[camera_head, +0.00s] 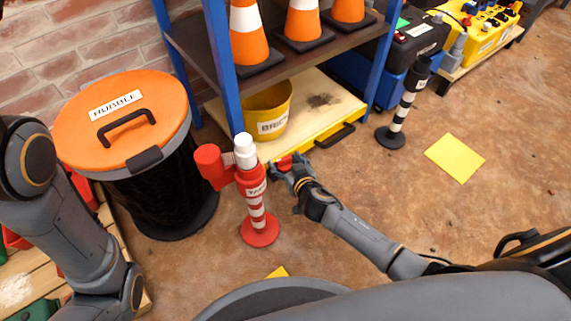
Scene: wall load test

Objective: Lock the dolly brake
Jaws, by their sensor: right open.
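The dolly (338,92) is a low wooden platform with a yellow front edge, under the blue-framed shelf. A black handle (335,136) is on its front edge. A small red part (284,163), which looks like the brake pedal, is at the near left end of that edge. My right gripper (283,176) is open at this red part and partly covers it; I cannot tell whether they touch. My left arm comes in at the left edge, but its gripper is not in view.
A yellow bucket (269,109) stands on the dolly. A red and white post (256,200) stands just left of my right gripper. An orange-lidded bin (122,117) is further left. A black and white post (402,108) stands right. The floor around the yellow sheet (455,158) is clear.

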